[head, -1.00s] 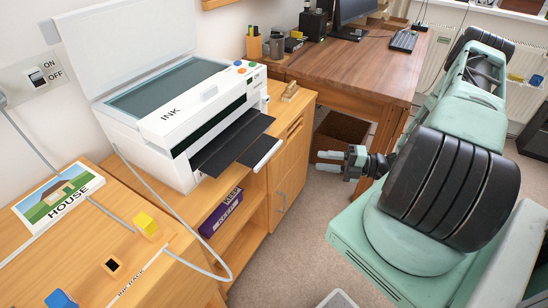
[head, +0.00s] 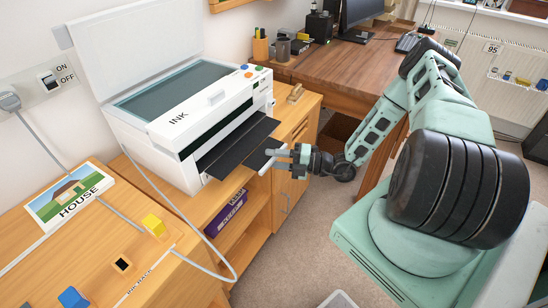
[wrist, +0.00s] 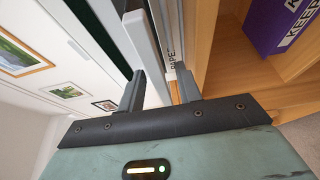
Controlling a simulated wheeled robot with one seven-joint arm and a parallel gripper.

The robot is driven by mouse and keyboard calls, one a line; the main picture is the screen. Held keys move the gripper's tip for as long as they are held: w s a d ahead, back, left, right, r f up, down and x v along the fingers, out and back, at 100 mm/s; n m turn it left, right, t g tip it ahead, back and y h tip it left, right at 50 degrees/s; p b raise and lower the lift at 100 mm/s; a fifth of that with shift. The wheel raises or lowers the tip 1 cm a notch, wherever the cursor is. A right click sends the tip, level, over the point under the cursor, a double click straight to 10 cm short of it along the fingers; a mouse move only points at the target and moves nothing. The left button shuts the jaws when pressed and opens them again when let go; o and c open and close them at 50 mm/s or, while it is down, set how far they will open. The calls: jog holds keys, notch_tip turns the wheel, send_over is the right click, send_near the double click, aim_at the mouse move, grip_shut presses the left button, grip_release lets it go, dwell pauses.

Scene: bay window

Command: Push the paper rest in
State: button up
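The paper rest (head: 238,146) is a black tray pulled out of the front of the white printer (head: 190,115), with a white bar (head: 266,163) along its outer end. My gripper (head: 272,159) is at this white bar, reaching in from the right. In the wrist view my gripper (wrist: 160,90) has its two fingers apart. The white bar (wrist: 143,45) runs up between or just beyond the fingers, close to the left one; I cannot tell whether they touch. A strip with partly hidden lettering, "PAPE", shows beside it.
The printer's lid stands open. The printer is on a wooden cabinet with an open shelf holding a purple box (head: 226,213). A HOUSE picture (head: 68,196), a yellow block (head: 153,225) and a grey cable lie at the left. A wooden desk (head: 340,68) stands behind.

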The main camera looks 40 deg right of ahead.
jog(key=shift+w+a, duration=0.15)
grip_shut()
jog(key=shift+w+a, duration=0.25)
jog(key=shift+w, duration=0.5)
jog(key=shift+w+a, duration=0.25)
jog(key=shift+w, duration=0.5)
grip_release()
jog(key=b+v, duration=0.2)
jog(key=v, duration=1.5)
jog(key=shift+d, duration=0.2)
jog(key=shift+s, duration=0.1)
